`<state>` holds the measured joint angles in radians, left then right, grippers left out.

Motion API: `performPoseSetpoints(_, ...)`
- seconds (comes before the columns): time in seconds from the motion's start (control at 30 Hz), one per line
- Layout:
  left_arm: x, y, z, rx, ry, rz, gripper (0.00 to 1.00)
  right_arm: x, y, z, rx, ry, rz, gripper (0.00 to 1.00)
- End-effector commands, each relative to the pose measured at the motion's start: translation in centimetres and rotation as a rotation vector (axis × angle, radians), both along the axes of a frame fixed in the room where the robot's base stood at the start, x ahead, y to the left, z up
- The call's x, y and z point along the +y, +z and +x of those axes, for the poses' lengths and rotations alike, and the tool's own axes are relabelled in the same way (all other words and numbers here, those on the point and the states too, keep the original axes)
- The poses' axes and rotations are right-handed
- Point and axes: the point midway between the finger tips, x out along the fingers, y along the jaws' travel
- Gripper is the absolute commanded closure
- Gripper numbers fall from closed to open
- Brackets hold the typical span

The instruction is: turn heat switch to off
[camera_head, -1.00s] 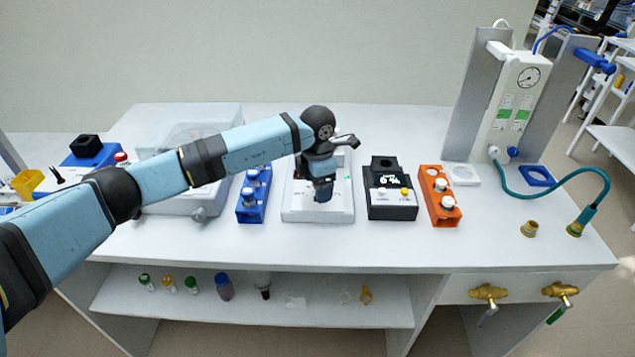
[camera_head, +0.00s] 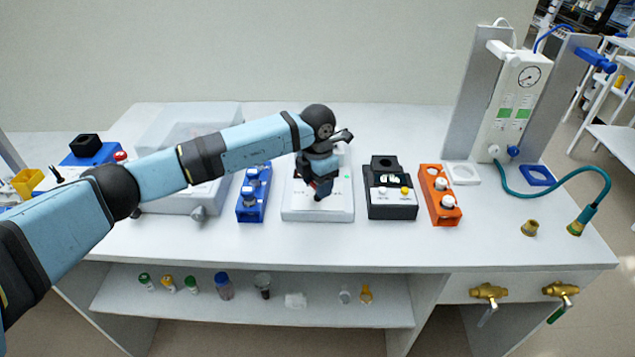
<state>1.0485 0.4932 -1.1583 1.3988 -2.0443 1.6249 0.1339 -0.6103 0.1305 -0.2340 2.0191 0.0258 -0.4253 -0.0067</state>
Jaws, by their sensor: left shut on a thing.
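A white flat device (camera_head: 300,212), like a hot plate with a control front, stands in the middle of the bench. My left gripper (camera_head: 318,194) reaches down over its front part, fingers pointing down. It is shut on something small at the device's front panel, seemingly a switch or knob. The gripper covers most of that part, so the switch's setting cannot be read. A small dark-red bit shows at the fingertips. My right gripper is not in view.
A blue rack (camera_head: 252,192) with vials stands close left of the device. A black box (camera_head: 391,211) with small controls and an orange rack (camera_head: 440,194) stand to the right. A clear-lidded white box (camera_head: 180,206) lies under my left arm. The bench front is clear.

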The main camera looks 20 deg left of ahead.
Motion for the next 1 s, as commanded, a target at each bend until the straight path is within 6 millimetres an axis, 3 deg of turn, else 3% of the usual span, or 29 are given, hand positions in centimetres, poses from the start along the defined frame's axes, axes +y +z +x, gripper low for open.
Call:
performPoseSetpoints(0.5,0.09,0.07,-0.06,0.000,0.412,0.002,0.73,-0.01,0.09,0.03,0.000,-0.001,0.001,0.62)
performPoseSetpoints(1.0,0.09,0.06,-0.08,-0.001,0.565,0.001,0.73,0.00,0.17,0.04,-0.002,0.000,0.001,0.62)
